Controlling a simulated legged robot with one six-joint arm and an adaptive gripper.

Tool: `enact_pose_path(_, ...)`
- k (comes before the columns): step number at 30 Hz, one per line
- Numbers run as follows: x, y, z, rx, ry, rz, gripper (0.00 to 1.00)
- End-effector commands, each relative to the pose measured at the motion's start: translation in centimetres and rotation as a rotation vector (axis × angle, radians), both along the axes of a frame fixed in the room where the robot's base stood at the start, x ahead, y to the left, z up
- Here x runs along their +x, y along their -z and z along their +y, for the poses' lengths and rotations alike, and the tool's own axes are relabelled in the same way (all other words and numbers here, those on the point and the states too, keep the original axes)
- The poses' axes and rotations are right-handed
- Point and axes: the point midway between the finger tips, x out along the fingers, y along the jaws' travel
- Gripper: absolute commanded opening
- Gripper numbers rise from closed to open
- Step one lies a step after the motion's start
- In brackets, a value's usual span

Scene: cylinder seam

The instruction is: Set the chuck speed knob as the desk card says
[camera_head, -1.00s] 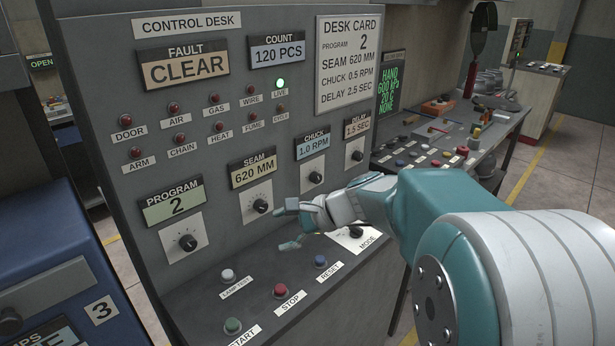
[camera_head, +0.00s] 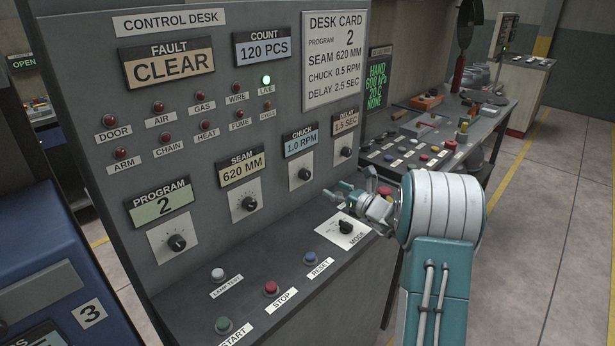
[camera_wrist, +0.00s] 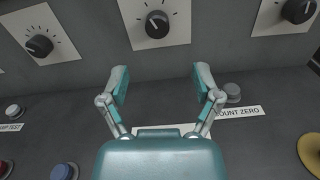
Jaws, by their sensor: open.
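The chuck knob (camera_head: 305,174) is a black dial on a white plate under the CHUCK display (camera_head: 301,142), which reads 1.0 RPM. The desk card (camera_head: 334,60) reads program 2, seam 620 MM, chuck 0.5 RPM, delay 2.5 SEC. My gripper (camera_head: 345,191) is right of and slightly below the chuck knob, apart from the panel. In the wrist view my gripper (camera_wrist: 160,82) is open and empty, its fingers spread below the middle knob (camera_wrist: 157,24), which appears to be the chuck knob.
The seam knob (camera_head: 249,204) and delay knob (camera_head: 346,152) flank it. The mode knob (camera_head: 346,227) is below my gripper. Start (camera_head: 222,325), stop (camera_head: 271,288) and reset (camera_head: 310,258) buttons stand on the sloped ledge. A count zero button (camera_wrist: 232,92) is near my right finger.

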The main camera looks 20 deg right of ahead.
Motion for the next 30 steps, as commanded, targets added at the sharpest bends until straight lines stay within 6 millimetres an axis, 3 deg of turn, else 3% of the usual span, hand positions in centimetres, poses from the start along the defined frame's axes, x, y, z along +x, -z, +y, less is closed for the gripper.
enact_pose_path(16,8.3,0.0,3.6,-0.004,-0.005,0.000,0.81)
enact_pose_path(21,9.4,0.0,4.1,-0.003,-0.004,0.000,0.81)
enact_pose_path(29,9.6,0.0,4.2,-0.003,-0.003,0.000,0.81)
enact_pose_path(30,9.6,0.0,4.2,-0.003,-0.003,0.000,0.72)
